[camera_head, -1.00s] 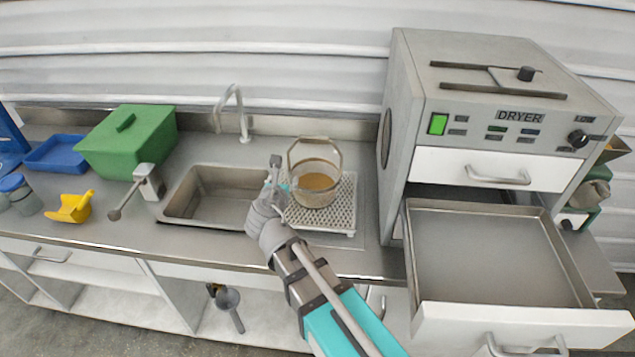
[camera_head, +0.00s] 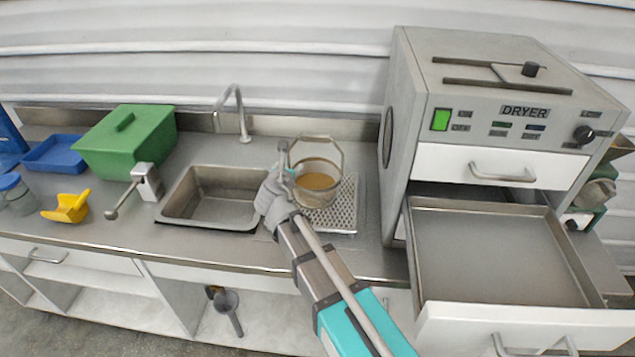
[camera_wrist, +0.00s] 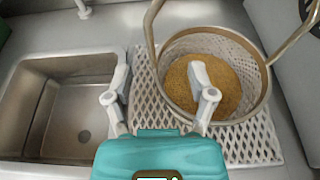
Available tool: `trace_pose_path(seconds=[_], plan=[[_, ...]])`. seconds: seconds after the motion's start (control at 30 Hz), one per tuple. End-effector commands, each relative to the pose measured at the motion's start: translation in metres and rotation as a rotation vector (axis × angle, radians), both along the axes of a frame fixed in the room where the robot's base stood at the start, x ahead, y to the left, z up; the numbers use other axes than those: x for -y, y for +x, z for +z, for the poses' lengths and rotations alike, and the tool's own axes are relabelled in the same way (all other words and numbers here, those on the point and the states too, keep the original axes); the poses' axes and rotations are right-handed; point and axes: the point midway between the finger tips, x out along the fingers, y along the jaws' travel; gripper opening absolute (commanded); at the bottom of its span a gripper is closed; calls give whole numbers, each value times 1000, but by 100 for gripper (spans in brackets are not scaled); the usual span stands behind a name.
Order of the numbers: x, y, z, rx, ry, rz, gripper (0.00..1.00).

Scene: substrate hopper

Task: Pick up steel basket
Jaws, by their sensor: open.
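The steel basket (camera_head: 318,186) stands upright on a perforated drain rack (camera_head: 345,215) to the right of the sink, its hoop handle raised and golden-brown material inside. In the wrist view, the basket (camera_wrist: 262,108) is at the upper right, with its handle (camera_wrist: 150,25) rising out of the frame. My gripper (camera_head: 284,160) is at the basket's left side in the head view. In the wrist view, my gripper's (camera_wrist: 158,90) fingers are apart and empty, the right one overlapping the basket's near-left part. I cannot tell whether it touches.
The sink (camera_head: 212,197) with its faucet (camera_head: 240,112) lies left of the rack. The dryer (camera_head: 500,110) stands to the right with its tray drawer (camera_head: 500,265) pulled out. A green box (camera_head: 125,142), blue tray (camera_head: 58,153) and yellow scoop (camera_head: 68,207) sit at the left.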

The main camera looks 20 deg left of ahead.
Motion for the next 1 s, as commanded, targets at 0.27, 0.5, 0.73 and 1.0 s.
trace_pose_path(seconds=[0.27, 0.5, 0.73, 1.0], plan=[[-3, 9, -2, 0, 0, -1, 72], [-12, 35, -7, 0, 1, -3, 72], [-14, 49, -12, 0, 1, -1, 72], [-13, 50, -11, 0, 0, -2, 72]])
